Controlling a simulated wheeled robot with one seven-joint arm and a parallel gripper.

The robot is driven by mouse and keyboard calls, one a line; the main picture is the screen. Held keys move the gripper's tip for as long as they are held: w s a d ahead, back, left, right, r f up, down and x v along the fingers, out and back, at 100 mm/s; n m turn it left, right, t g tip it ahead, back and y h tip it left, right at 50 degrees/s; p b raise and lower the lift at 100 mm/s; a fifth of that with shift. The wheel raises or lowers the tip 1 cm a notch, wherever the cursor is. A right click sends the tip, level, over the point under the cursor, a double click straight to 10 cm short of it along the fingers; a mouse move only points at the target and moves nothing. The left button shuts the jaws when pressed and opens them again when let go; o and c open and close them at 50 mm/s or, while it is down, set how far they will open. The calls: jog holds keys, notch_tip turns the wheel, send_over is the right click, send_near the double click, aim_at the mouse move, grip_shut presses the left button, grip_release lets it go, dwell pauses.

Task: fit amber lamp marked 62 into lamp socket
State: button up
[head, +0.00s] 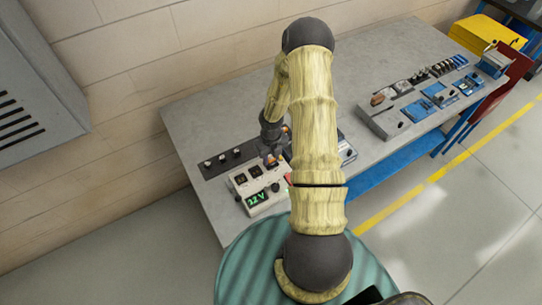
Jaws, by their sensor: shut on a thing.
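My gripper (270,162) is at the end of my arm, pointing down over the back right part of a pale test box (262,208). It is shut on a small orange-amber piece, which looks like the amber lamp (271,161); it is tiny here and any number on it is unreadable. The box has a green display reading 12 V, dark square windows and a dark round knob. I cannot make out the lamp socket, nor whether the lamp touches the box.
My arm partly hides a blue-and-grey item (347,151). A yellow box (487,35) stands beyond.

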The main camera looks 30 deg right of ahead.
jog(key=shift+f, duration=0.3)
dwell(1.1)
jog(key=o, duration=1)
jog(key=shift+o, duration=0.2)
jog(key=shift+r+p, duration=3.55)
jog(key=shift+p, duration=0.15)
